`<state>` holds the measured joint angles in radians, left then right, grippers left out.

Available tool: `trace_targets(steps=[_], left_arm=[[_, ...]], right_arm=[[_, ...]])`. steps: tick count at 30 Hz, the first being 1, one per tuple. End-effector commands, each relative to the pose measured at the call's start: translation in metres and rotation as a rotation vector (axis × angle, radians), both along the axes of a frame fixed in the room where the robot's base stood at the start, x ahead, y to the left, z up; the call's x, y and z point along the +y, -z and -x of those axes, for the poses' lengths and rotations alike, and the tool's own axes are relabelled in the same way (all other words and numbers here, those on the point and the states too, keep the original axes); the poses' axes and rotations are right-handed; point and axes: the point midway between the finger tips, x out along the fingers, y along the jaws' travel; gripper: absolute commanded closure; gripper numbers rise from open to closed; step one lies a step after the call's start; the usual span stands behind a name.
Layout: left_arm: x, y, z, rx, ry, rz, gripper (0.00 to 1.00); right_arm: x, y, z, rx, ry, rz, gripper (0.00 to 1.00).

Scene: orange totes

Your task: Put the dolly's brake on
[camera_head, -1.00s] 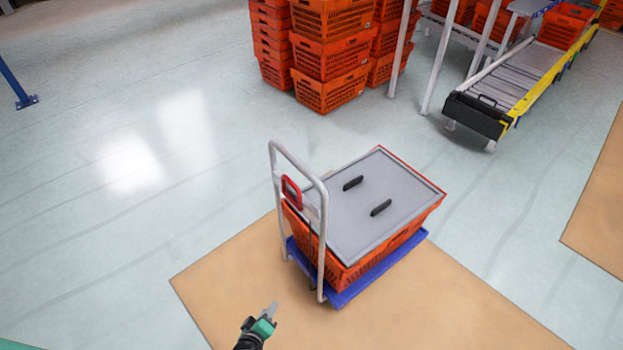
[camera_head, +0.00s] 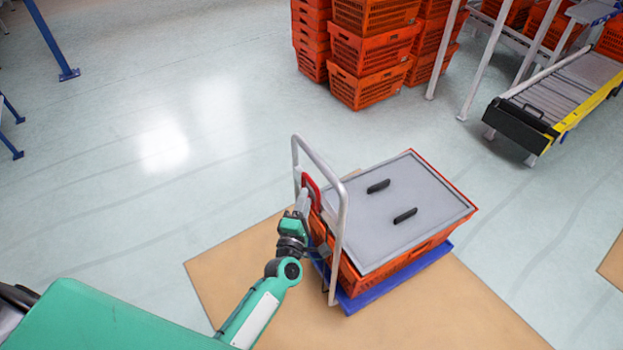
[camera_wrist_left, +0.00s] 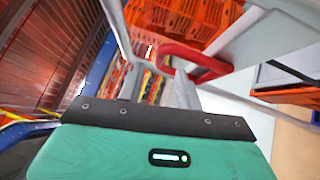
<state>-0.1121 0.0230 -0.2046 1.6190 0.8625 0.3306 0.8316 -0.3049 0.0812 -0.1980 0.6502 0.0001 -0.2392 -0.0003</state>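The dolly has a blue platform (camera_head: 400,283) and an upright white handle (camera_head: 343,205). A red brake lever (camera_head: 313,190) sits on the handle, and it also shows in the left wrist view (camera_wrist_left: 205,66). My left gripper (camera_head: 304,201) is at the handle, its tip right by the red lever. In the left wrist view a grey finger lies just in front of the lever. I cannot tell whether it touches the lever, nor how far apart the fingers are. My right gripper is not in view.
An orange tote (camera_head: 428,246) with a grey lid (camera_head: 385,225) rides on the dolly, over a tan floor area (camera_head: 450,315). Stacked orange totes (camera_head: 365,90) and a roller conveyor (camera_head: 560,95) stand behind. The floor left of the dolly is clear.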

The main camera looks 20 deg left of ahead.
Motion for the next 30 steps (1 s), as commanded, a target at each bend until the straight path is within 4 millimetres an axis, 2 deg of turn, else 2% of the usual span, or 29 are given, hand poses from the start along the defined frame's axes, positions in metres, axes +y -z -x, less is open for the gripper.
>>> trace_targets(steps=[1,6,12,18,25,26,30], left_arm=[[0.001,-0.004,-0.011,-0.001,0.000,-0.001,0.65],[0.002,-0.008,-0.039,-0.001,0.000,-0.002,0.65],[0.003,-0.010,-0.062,0.000,0.001,-0.002,0.65],[0.003,-0.010,-0.070,0.001,0.001,-0.002,0.65],[0.003,-0.010,-0.071,0.001,0.001,-0.002,0.65],[0.003,-0.010,-0.071,0.001,0.001,-0.002,0.67],[0.003,-0.010,-0.071,0.001,0.001,-0.002,0.94]], right_arm=[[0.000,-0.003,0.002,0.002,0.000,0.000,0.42],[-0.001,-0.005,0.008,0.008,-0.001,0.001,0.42],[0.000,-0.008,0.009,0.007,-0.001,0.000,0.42],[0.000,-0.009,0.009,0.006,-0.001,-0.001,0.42],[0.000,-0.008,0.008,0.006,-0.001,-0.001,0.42],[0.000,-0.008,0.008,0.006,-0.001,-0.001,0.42],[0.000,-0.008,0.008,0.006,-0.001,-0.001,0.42]])
